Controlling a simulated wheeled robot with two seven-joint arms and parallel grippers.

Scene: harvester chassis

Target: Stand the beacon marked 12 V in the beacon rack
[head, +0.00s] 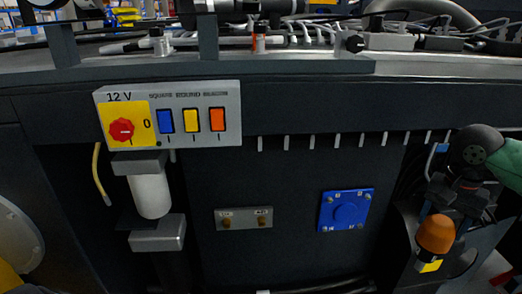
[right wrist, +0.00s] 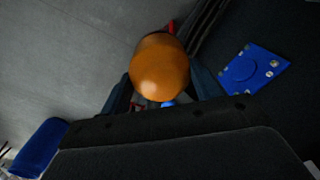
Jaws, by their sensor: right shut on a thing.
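My right gripper (head: 447,213) is at the right of the head view and is shut on a beacon with an orange dome (head: 436,233). A yellow label (head: 430,266) shows below the dome; its marking is too small to read. The dome also shows in the right wrist view (right wrist: 160,68) between the two dark fingers; its lower body is hidden there. The held beacon looks slightly tilted and clear of the blue plate. I cannot make out a beacon rack for certain. My left gripper is not in view.
A grey panel marked 12 V (head: 222,97) has a red rotary switch (head: 121,130) and several coloured squares. A blue plate (head: 345,210) and a small grey plate (head: 243,218) sit on the dark chassis wall. A white cylinder (head: 150,195) stands at left. Cables and fittings crowd the top ledge.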

